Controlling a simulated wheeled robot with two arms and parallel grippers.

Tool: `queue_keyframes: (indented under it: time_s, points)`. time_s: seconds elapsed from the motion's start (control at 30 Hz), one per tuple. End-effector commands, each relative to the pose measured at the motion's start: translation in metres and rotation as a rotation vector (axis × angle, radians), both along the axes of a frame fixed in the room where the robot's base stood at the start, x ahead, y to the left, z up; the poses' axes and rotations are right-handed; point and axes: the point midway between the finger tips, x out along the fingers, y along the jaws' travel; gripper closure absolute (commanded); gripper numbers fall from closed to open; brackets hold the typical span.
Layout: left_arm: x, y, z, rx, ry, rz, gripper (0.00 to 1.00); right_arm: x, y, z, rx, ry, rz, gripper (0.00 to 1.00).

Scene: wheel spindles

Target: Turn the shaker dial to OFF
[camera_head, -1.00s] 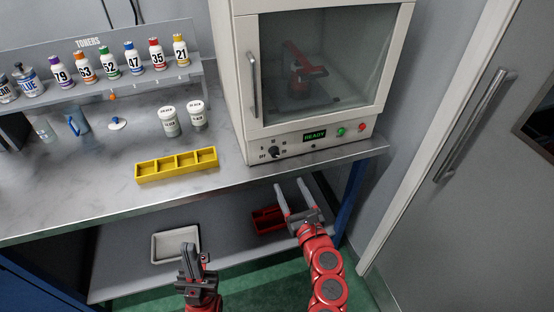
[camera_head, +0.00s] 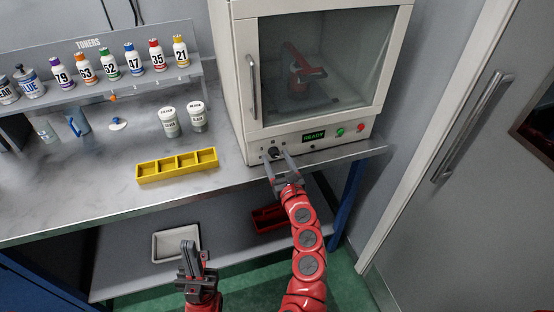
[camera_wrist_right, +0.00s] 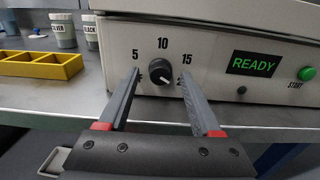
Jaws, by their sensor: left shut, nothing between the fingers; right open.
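The shaker is a white cabinet (camera_head: 235,95) with a dark window, standing at the right end of the bench. Its black dial (camera_wrist_right: 160,72) is on the lower front panel, with 5, 10 and 15 around it. The dial's white mark appears to point to the lower right, towards a label partly hidden by a finger. My left gripper (camera_head: 188,246) is shut and empty, low in front of the bench.
A green READY display (camera_wrist_right: 252,64) and green START button (camera_wrist_right: 306,73) are right of the dial. A yellow divided tray (camera_head: 177,177) and two white jars (camera_head: 169,122) stand left on the bench. A white bin (camera_head: 176,256) and red tray (camera_head: 268,218) are below.

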Motion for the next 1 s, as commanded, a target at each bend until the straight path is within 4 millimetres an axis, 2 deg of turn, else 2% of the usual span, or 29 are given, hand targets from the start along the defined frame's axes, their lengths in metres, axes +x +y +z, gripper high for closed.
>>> queue_keyframes:
  time_s: [0.07, 0.43, 0.77, 1.0]
  points:
    - [-0.0001, 0.0, 0.0, 0.0, 0.0, 0.0, 1.0, -0.0001, 0.0001, -0.0001, 0.0, 0.0, 0.0, 0.34]
    - [0.0, 0.0, 0.0, 0.0, 0.0, 0.0, 1.0, -0.0003, -0.0001, 0.0001, 0.0, 0.0, 0.0, 0.99]
    - [0.0, 0.0, -0.0011, 0.0, 0.0, 0.0, 1.0, -0.0003, -0.0002, -0.0001, -0.012, -0.005, 0.0, 1.0]
    - [0.0, 0.0, -0.0066, 0.0, 0.0, 0.0, 1.0, -0.0002, -0.0011, -0.0012, -0.103, -0.035, -0.002, 1.0]
